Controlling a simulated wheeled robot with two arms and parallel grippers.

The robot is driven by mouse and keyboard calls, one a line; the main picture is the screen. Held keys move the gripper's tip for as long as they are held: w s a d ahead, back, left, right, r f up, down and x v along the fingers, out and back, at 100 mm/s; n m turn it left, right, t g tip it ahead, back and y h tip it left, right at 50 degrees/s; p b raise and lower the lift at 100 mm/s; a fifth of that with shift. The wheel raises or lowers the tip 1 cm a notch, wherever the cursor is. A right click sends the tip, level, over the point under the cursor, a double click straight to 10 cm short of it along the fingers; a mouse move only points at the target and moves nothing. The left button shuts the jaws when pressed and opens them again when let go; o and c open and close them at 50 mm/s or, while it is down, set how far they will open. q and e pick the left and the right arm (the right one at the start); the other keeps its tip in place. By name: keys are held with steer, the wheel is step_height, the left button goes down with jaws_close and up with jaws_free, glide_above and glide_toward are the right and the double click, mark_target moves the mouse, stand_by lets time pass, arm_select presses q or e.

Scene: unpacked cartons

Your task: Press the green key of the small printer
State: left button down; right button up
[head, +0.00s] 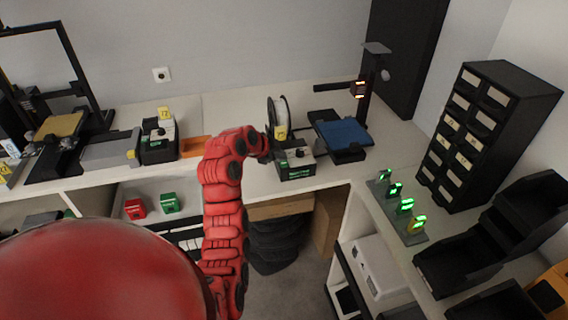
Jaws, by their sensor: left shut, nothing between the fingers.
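The small printer (342,133) stands at the back centre, with a blue bed and a dark upright post. A dark control box (296,172) with a light top panel, a knob and green marking on its front sits to its left, near the table's front edge. A separate green key is too small to make out there. My left arm reaches up from below, and my left gripper (267,153) is shut and empty at the box's left side. Whether it touches the box I cannot tell. My right gripper is out of view.
A white spool (279,111) stands behind the box. A larger printer with a gold bed (60,125) and another control box (159,145) are at left. Several green-lit devices (404,206) line the right shelf, beside a drawer cabinet (483,130) and black bins (459,262).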

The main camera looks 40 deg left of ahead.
mark_target(281, 164)
arm_select(q)
steer(key=shift+r, duration=0.1)
steer(key=shift+r, duration=2.45)
steer(key=shift+w+f, duration=0.1)
